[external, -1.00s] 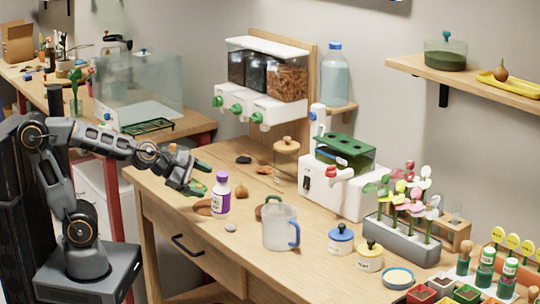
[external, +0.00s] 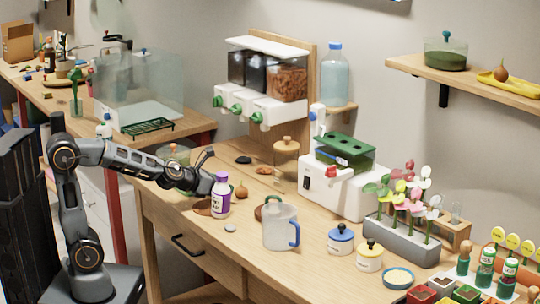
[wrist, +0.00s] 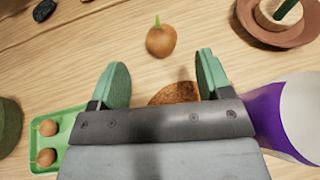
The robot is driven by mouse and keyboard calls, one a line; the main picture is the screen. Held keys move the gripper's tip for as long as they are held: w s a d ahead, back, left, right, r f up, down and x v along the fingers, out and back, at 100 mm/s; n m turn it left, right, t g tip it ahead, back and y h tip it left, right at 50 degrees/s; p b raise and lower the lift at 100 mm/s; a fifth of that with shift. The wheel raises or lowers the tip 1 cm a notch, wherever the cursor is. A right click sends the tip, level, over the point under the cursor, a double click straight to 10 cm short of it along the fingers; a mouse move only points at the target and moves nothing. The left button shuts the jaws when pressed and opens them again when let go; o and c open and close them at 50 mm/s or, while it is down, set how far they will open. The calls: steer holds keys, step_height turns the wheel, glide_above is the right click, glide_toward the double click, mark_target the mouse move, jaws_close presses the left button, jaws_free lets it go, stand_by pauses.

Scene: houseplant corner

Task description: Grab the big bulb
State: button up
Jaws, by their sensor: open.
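A round brown bulb (wrist: 161,41) with a short green sprout lies on the wooden table, just beyond my fingertips in the wrist view. In the external view this bulb (external: 241,192) sits right of the purple-and-white bottle (external: 220,196). My gripper (wrist: 163,75) is open, its two green fingers apart with no bulb between them. Two smaller-looking bulbs (wrist: 46,128) lie in a green tray (wrist: 76,116) at the wrist view's left. In the external view, another bulb (external: 501,72) rests in a yellow dish on the wall shelf.
The bottle (wrist: 262,115) stands close to my gripper's right in the wrist view. A brown textured round thing (wrist: 175,91) is partly hidden under my gripper. A terracotta saucer (wrist: 247,18) is at upper right. A clear jug (external: 280,228) stands nearer the table's front.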

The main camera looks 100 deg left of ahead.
mark_target(237, 188)
steer(key=b+x, duration=0.1)
steer(key=x, duration=0.4)
steer(key=shift+f+b, duration=0.2)
steer(key=shift+b, duration=0.2)
steer(key=shift+w+a+f, duration=0.1)
steer(key=shift+w+a, duration=0.2)
steer(key=shift+w, duration=0.05)
steer(key=c, duration=0.9)
